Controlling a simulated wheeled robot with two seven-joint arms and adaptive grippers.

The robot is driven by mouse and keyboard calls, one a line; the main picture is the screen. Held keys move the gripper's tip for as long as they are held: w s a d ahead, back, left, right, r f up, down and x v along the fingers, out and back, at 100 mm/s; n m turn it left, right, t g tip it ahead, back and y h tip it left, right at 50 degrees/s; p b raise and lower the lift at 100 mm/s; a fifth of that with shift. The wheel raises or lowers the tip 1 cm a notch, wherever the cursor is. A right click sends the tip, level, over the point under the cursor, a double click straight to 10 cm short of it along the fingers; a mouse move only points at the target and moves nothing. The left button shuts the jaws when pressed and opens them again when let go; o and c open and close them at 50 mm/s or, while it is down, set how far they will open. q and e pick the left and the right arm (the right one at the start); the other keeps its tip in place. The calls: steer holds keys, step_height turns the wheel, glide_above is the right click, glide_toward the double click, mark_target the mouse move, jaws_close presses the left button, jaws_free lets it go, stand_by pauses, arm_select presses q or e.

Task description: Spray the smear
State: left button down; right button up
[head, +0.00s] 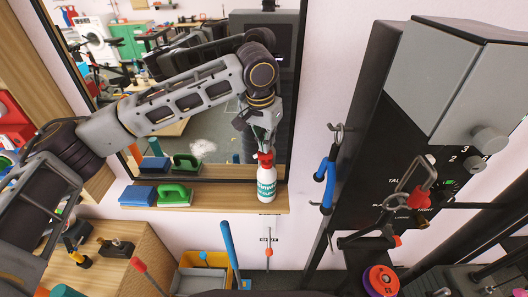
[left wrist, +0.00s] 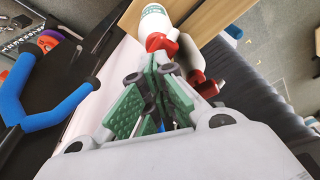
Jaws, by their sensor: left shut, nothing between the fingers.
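A white spray bottle (head: 267,186) with a teal label and a red spray head stands upright on the wooden shelf (head: 228,199) below a mirror (head: 225,125). A whitish smear (head: 203,147) shows on the mirror glass, left of the bottle. My left gripper (head: 263,146) is directly above the bottle, fingers pointing down at the red head. In the left wrist view, the green-padded fingers (left wrist: 150,84) are shut and empty beside the red spray head (left wrist: 160,42); I cannot tell whether they touch it. My right gripper is not in view.
A blue sponge (head: 138,195) and a green-handled scrubber (head: 175,194) lie on the shelf left of the bottle. A blue-handled tool (head: 326,178) hangs on the right. A dark control cabinet (head: 400,150) fills the right side. A yellow bin (head: 203,276) stands below.

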arm_select(q)
steer(key=shift+f, duration=0.65)
steer(key=shift+f, duration=0.75)
stand_by(0.4)
steer(key=shift+r+p, duration=1.4)
steer(key=shift+p, duration=0.2)
